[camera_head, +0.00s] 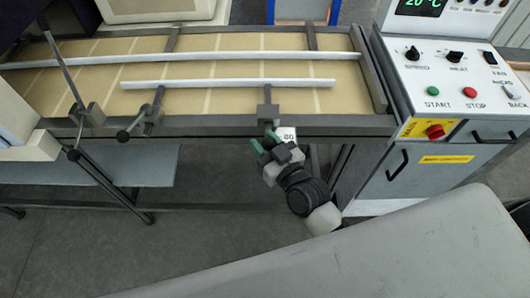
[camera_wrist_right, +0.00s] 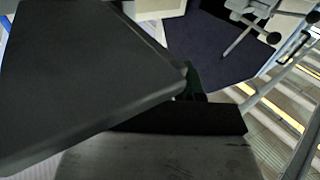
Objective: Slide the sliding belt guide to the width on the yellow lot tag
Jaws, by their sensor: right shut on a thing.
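The sliding belt guide (camera_head: 228,84) is the shorter white rail, lying lengthwise over the tan belt (camera_head: 215,103). Dark brackets hold it on the near side. My right gripper (camera_head: 264,142), with green finger pads, is shut at the guide's right bracket (camera_head: 267,112), just outside the near belt frame. What lies between the fingers is mostly hidden. In the right wrist view a large dark block (camera_wrist_right: 85,75) covers much of the picture, with a green pad beside it. A white tag (camera_head: 287,134) reading about 80 is beside the gripper. I cannot identify the yellow lot tag for certain. My left gripper is not in view.
A longer white rail (camera_head: 200,56) runs along the far side of the belt. A control cabinet (camera_head: 455,85) with buttons and yellow labels stands right. Black-knobbed clamps (camera_head: 123,136) stick out at left. A grey surface (camera_head: 400,250) fills the near right.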

